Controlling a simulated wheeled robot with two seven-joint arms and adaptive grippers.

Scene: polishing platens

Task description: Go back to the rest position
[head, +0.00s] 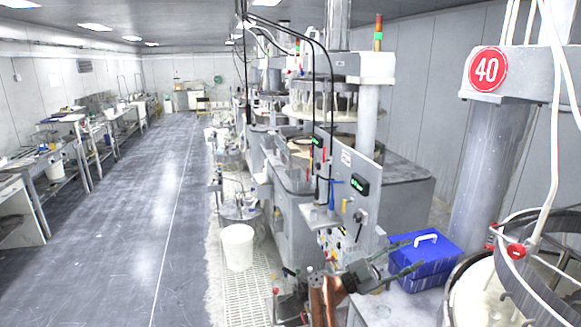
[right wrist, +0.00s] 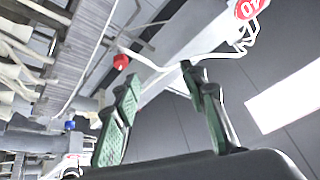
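My right gripper (head: 414,254) is in the lower right of the head view, with its two dark fingers pointing right and overlapping the blue box in the picture. In the right wrist view my right gripper (right wrist: 160,74) has two green-padded fingers standing well apart, with nothing held between them. I cannot tell whether the fingers touch the box. My left gripper does not show in the head view.
A blue box (head: 437,262) with a white handle sits beside the grey column (head: 487,160) marked 40. A round machine with white hoses is at lower right. A control panel (head: 345,195) stands behind my right arm. A white bucket (head: 238,247) stands left; the aisle (head: 120,220) is clear.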

